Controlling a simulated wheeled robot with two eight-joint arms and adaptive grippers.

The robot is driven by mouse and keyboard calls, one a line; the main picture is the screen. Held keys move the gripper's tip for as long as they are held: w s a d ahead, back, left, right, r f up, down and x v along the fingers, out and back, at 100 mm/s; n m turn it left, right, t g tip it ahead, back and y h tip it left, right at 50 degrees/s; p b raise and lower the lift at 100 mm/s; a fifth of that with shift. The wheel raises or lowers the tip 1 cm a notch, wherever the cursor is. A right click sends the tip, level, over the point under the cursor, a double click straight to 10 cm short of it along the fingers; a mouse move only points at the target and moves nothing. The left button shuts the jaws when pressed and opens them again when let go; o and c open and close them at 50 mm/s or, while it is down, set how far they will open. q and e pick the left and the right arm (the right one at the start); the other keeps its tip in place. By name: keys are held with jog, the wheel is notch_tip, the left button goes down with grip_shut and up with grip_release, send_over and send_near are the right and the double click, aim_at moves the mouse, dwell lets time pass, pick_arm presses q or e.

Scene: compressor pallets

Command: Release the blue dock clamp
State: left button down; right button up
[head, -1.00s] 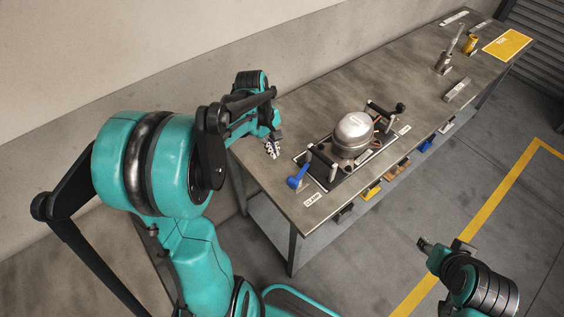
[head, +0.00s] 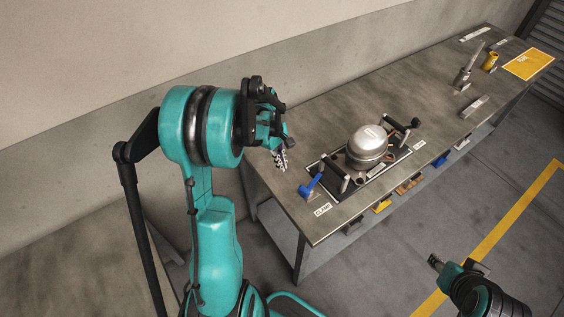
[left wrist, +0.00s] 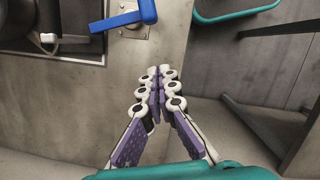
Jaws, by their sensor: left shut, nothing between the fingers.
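The blue dock clamp lever (head: 311,186) stands at the near-left corner of the compressor's dock plate on the bench. In the left wrist view the blue lever (left wrist: 128,19) is at the top, on a small metal base, its bar pointing left. My left gripper (head: 281,162) is over the bench's left end, left of the lever and apart from it. The left wrist view shows its fingertips (left wrist: 161,71) together and empty, below and right of the lever. My right gripper (head: 436,262) hangs over the floor in front of the bench; its fingers are too small to read.
The silver compressor (head: 367,146) sits on the dock, with a black-handled clamp (head: 408,126) at its far side. A label (head: 322,210) lies near the bench's front edge. Farther along are a yellow cylinder (head: 490,62) and yellow sheet (head: 528,63). The bench's middle is mostly clear.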

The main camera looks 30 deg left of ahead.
pick_arm(q)
jog(key=b+x, duration=0.1)
jog(key=x, duration=0.5)
jog(key=shift+f+b, duration=0.1)
jog(key=shift+b, duration=0.2)
jog(key=d, duration=0.3)
jog(key=shift+d+r, duration=0.15)
jog(key=shift+r, duration=0.05)
jog(key=shift+d, duration=0.3)
